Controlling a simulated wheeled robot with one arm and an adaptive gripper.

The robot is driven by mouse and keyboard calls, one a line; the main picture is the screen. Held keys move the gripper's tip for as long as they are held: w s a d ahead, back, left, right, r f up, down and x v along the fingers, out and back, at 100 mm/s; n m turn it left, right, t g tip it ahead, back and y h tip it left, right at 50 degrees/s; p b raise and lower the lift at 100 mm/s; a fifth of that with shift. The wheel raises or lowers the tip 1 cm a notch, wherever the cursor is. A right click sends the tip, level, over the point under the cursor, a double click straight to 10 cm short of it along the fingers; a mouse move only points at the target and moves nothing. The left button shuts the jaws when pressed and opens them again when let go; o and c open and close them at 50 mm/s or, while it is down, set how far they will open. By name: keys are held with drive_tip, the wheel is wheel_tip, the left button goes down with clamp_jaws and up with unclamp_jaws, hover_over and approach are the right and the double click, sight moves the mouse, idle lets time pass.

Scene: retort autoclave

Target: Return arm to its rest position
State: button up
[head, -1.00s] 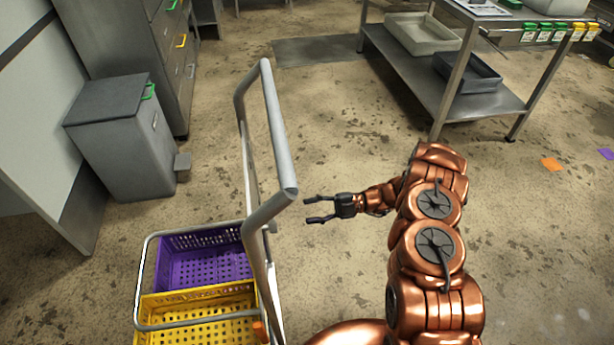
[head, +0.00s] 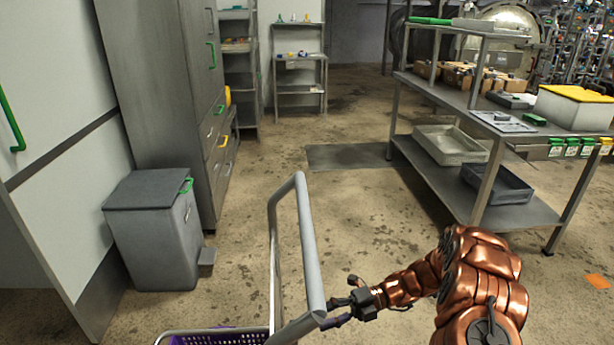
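My copper arm is at the lower right in the head view, bent, with its forearm reaching left. A purple basket (head: 215,339) on the cart shows only at the bottom edge.
A grey pedal bin (head: 150,235) and tall cabinet (head: 155,90) stand at left. A metal table (head: 520,212) with trays on its lower shelf stands at right. A shelf rack (head: 300,72) is at the back.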

drive_tip(key=s+r+n+g+h, duration=0.2)
drive_tip(key=s+r+n+h, duration=0.6)
drive_tip(key=s+r+n, duration=0.75)
drive_tip(key=s+d+r+n+t+h, duration=0.2)
drive_tip(key=s+d+n+t+h, duration=0.2)
drive_tip(key=s+d+n+h, duration=0.8)
drive_tip(key=s+r+n+y+p, duration=0.2)
drive_tip(key=r+n+p, duration=0.1)
drive_tip(key=r+p, duration=0.3)
drive_tip(key=s+d+r+n+t+y+p, duration=0.1)
drive_tip(key=s+r+n+y+p, duration=0.1)
drive_tip(key=r+p, duration=0.4)
drive_tip(key=shift+r+n+p, duration=0.35)
drive_tip(key=shift+r+n, duration=0.4)
drive_tip(key=shift+r, duration=0.1)
drive_tip(key=shift+d, duration=0.1)
drive_tip(key=shift+c, duration=0.2)
drive_tip(key=shift+c, duration=0.6)
